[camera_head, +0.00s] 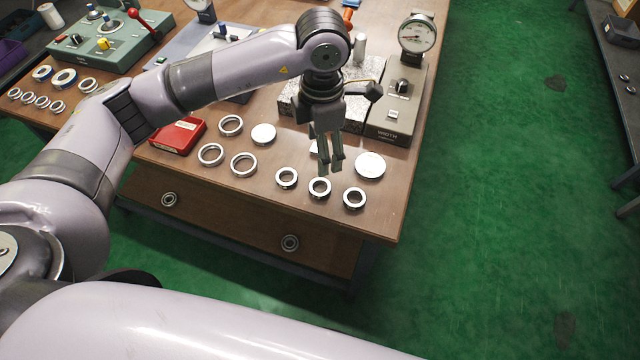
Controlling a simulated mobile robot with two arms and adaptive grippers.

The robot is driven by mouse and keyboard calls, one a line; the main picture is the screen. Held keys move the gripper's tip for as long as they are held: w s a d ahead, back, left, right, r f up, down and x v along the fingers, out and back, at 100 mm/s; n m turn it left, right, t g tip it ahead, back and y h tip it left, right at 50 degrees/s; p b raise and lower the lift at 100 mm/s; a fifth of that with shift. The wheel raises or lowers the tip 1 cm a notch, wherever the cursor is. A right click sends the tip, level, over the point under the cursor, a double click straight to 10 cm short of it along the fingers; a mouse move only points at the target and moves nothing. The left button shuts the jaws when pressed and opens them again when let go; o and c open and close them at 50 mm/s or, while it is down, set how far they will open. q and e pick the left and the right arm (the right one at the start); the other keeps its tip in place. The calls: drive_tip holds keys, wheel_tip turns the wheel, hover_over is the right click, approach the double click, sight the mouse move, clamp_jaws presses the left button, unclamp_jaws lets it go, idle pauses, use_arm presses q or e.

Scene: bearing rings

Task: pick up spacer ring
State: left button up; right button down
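Three small thick metal rings stand in a row near the table's front edge: a left one (286,187), a middle one (319,197) and a right one (354,207). Three wider, thinner rings lie further left: a back one (230,134), a left one (201,155) and a front one (243,174). I cannot tell which ring is the spacer ring. My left gripper (331,168) points down just behind the middle small ring, fingertips a little apart, with nothing seen between them. It partly hides a pale disc. My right gripper is out of view.
Plain discs (263,134) (370,165) lie among the rings. A red tray (178,135) is at left. A grey gauge stand (398,105) and a granite block (290,105) stand behind the gripper. More rings (64,78) lie far left. The table's front right corner is bare.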

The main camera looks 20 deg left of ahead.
use_arm(q)
drive_tip(key=p, duration=0.1)
hover_over(321, 186)
wheel_tip(321, 186, down, 7)
drive_tip(key=shift+w+r, duration=0.1)
drive_tip(key=shift+r, duration=0.05)
drive_tip(key=f+p, duration=0.1)
drive_tip(key=f, duration=0.1)
drive_tip(key=f+p, duration=0.1)
drive_tip(key=f, duration=0.1)
drive_tip(key=shift+s+f, duration=0.2)
drive_tip(key=shift+f, duration=0.2)
drive_tip(key=shift+w+f, duration=0.1)
drive_tip(key=shift+f, duration=0.2)
drive_tip(key=shift+c, duration=0.3)
drive_tip(key=c, duration=1.2)
drive_tip(key=shift+c, duration=0.3)
drive_tip(key=shift+r, duration=0.15)
